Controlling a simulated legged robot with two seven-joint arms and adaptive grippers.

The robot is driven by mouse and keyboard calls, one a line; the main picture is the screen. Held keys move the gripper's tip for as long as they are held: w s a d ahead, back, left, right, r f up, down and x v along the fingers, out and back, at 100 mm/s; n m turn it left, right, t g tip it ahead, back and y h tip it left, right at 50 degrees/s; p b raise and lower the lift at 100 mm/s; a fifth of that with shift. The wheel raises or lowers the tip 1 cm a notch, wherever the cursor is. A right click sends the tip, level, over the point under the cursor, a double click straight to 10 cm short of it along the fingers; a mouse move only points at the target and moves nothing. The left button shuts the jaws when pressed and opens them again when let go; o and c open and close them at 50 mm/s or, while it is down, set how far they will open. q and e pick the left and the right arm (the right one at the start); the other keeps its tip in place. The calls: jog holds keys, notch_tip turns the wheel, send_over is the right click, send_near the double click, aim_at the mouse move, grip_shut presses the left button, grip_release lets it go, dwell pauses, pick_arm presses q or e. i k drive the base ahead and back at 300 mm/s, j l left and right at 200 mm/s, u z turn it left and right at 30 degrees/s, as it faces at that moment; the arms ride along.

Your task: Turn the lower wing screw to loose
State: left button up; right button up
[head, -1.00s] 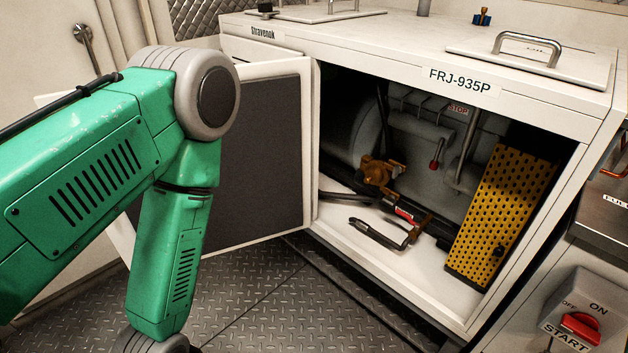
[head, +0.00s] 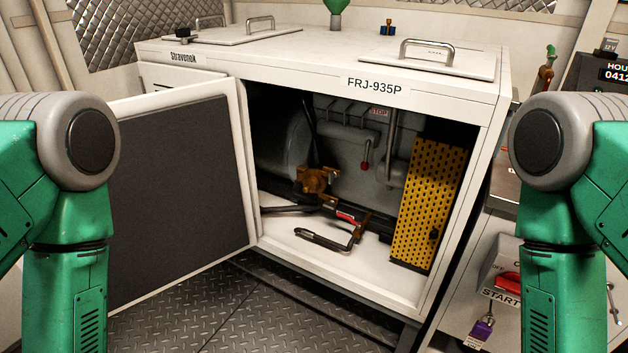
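The chiller frame (head: 340,65) is a white cabinet labelled FRJ-935P, with its front door (head: 240,130) swung open to the left. A yellow perforated panel (head: 425,205) stands upright inside at the right. A brown metal fitting (head: 315,180) sits in the middle of the dark interior. I cannot pick out the lower wing screw for certain; the shadowed parts are too small to tell. My two green arms show at the left and right edges, apart from the cabinet. Both grippers are below the picture and out of view.
A black bent handle with a red part (head: 345,217) lies near the cabinet floor. A red-tipped lever (head: 365,165) hangs inside. The open door fills the left side. A START switch box (head: 500,275) stands at the right. The diamond-plate floor (head: 240,305) in front is clear.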

aim_at(331, 205)
jog(key=i+j+z, duration=0.3)
jog(key=z, duration=0.15)
jog(key=i+j+z, duration=0.35)
jog(key=z, duration=0.15)
jog(key=j, duration=0.1)
